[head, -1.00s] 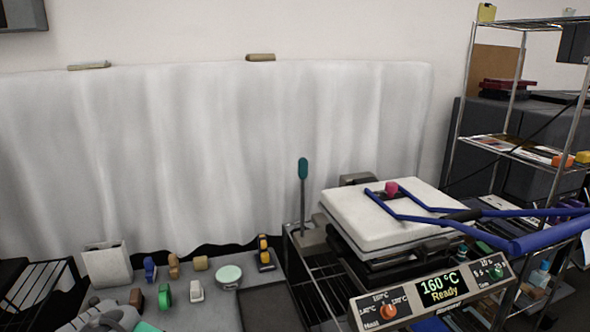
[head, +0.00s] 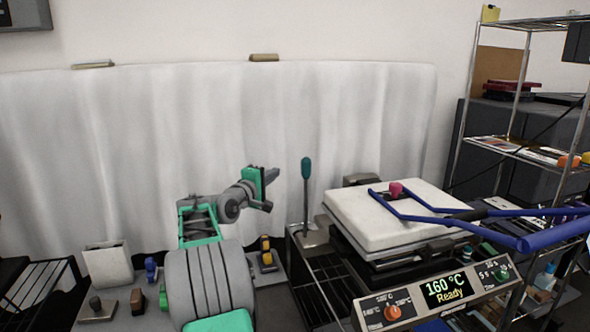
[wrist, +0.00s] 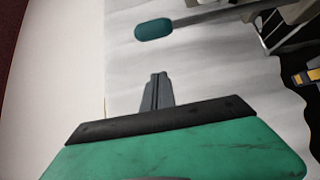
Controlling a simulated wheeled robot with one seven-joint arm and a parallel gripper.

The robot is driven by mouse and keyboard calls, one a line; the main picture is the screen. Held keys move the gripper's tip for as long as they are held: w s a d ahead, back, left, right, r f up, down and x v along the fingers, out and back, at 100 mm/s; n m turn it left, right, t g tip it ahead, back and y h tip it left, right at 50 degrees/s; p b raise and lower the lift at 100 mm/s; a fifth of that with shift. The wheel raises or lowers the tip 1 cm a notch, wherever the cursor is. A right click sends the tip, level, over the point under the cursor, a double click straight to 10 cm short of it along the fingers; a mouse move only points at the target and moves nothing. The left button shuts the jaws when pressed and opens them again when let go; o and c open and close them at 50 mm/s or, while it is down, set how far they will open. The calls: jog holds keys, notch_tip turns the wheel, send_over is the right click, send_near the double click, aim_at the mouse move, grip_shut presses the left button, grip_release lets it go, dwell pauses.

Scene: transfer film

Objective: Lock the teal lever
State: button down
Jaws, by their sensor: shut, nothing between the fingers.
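The teal lever (head: 306,169) stands upright on a grey base at the left side of the heat press, its dark rod below a teal grip. In the wrist view the teal grip (wrist: 153,29) shows above my gripper, with its rod running to the right. My gripper (head: 273,175) is left of the lever at about grip height, apart from it. In the wrist view my gripper (wrist: 158,76) has its grey fingers together and empty.
The heat press (head: 390,215) with a white top pad and blue handle frame (head: 520,240) stands right of the lever; its display reads 160 °C Ready. A wire shelf (head: 520,140) is at the right. A white curtain (head: 120,150) hangs behind. Small tools lie on the left bench.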

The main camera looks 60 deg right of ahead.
jog(key=d+p, duration=0.3)
jog(key=d, duration=0.7)
jog(key=s, duration=0.1)
jog(key=s+a, duration=0.1)
jog(key=s, duration=0.1)
jog(key=shift+s+a, duration=0.15)
jog(key=shift+s, duration=0.15)
jog(key=shift+f, duration=0.1)
